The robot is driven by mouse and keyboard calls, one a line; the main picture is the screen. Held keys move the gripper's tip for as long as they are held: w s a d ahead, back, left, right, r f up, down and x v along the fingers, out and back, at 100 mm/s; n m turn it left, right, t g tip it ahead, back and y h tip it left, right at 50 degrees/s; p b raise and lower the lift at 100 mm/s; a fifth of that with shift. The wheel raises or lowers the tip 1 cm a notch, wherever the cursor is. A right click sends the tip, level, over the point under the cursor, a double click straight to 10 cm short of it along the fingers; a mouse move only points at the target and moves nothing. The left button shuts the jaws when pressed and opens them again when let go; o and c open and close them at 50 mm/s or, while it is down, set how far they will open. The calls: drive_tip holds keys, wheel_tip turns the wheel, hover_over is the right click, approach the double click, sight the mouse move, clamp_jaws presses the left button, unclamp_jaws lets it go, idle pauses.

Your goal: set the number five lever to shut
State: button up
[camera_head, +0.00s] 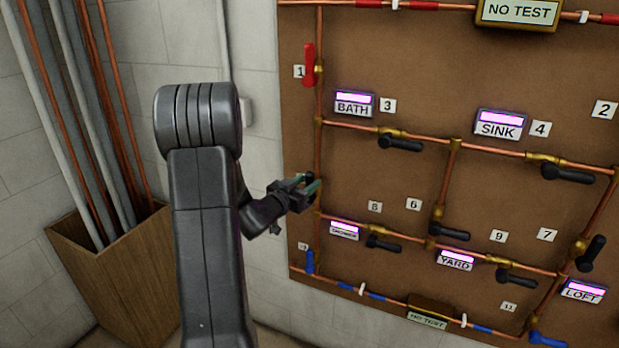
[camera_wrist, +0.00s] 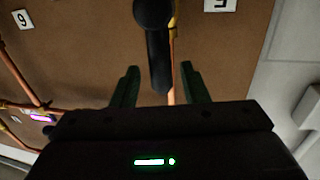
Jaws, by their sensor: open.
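The number five lever (camera_wrist: 158,55) is black and shows in the wrist view, next to a plate with an upside-down 5 (camera_wrist: 220,4). It lies roughly along its copper pipe (camera_wrist: 172,60), its free end pointing towards my gripper. My gripper (camera_wrist: 160,80) is open, with one green finger on each side of the lever's end in the picture; I see no clear contact. In the head view my gripper (camera_head: 308,187) is at the left vertical pipe (camera_head: 319,150), where it mostly hides this lever and its plate.
The brown board (camera_head: 385,180) carries several other black levers, including lever six (camera_head: 450,232) and lever eight (camera_head: 383,243). A red lever (camera_head: 308,65) is above my gripper and a blue one (camera_head: 310,262) below. A wooden bin (camera_head: 125,270) with pipes stands left.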

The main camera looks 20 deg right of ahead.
drive_tip(key=shift+x, duration=1.15)
clamp_jaws()
drive_tip(key=shift+f, duration=0.1)
drive_tip(key=s+d+f+m+t+y+b, duration=0.1)
drive_tip(key=s+d+f+m+y+b, duration=0.2)
drive_tip(key=m+b, duration=1.2)
wheel_tip(320, 180, down, 3)
drive_tip(key=s+d+b, duration=0.1)
drive_tip(key=b, duration=0.2)
drive_tip(key=shift+s+m+t+y, duration=0.3)
drive_tip(key=shift+m+y, duration=0.1)
drive_tip(key=shift+f, duration=0.15)
